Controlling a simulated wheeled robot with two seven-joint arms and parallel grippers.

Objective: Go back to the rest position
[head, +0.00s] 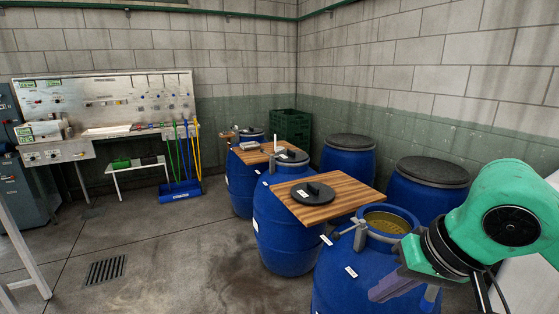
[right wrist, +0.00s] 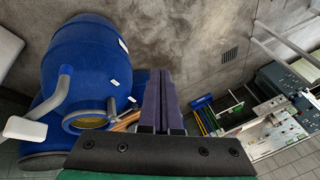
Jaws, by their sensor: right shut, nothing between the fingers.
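My right gripper (head: 386,287) is at the lower right of the head view, at the end of my green arm, in front of the nearest blue barrel (head: 345,285). In the right wrist view its purple fingers (right wrist: 166,90) are together with nothing between them. That view also shows a blue barrel (right wrist: 85,65) to the left of the fingers. I cannot tell how close the fingers are to the barrel. My left gripper is not in view.
The nearest barrel has an open top with yellowish contents (head: 388,223). A wooden board (head: 345,190) with a black lid (head: 313,192) lies across barrels. More lidded barrels (head: 347,160) stand behind. A panel bench (head: 100,100) is at the back left. The floor (head: 170,250) at left is mostly clear.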

